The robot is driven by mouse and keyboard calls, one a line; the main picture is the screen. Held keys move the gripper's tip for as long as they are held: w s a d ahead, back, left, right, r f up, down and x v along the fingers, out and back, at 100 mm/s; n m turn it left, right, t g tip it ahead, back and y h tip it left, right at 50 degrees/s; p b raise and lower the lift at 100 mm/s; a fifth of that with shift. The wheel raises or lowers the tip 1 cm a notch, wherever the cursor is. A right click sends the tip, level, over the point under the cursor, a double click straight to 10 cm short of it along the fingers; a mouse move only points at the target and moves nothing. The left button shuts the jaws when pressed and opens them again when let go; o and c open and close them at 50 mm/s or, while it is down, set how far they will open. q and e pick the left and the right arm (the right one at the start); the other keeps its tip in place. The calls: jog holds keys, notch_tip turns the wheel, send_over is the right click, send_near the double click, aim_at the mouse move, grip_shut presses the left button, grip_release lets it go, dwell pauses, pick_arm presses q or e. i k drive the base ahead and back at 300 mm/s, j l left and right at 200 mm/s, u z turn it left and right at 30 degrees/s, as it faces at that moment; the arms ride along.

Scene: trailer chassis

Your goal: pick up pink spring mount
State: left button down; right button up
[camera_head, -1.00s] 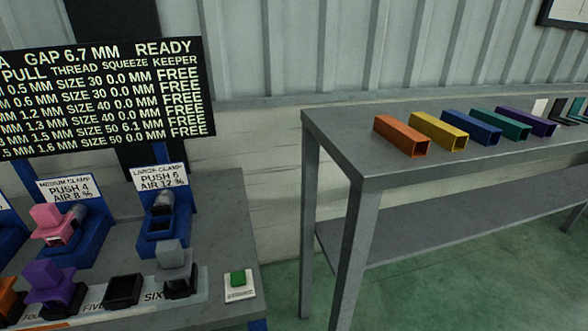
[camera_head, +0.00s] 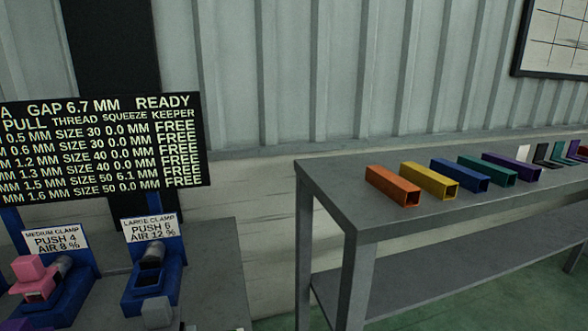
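The pink spring mount (camera_head: 35,279) sits in the blue medium clamp (camera_head: 62,298) at the lower left of the head view. It is a pink block on a wider pink base, and a grey cylinder of the clamp is beside it. Neither of my grippers shows in this view.
The large clamp (camera_head: 153,281) stands to the right with a grey block (camera_head: 157,312) in front. A black readout board (camera_head: 100,150) rises behind. A grey bench (camera_head: 330,185) at right carries orange (camera_head: 392,186), yellow (camera_head: 430,181) and several other coloured tubes. A gap separates the benches.

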aim_at(36, 282)
jog(key=u, duration=1.75)
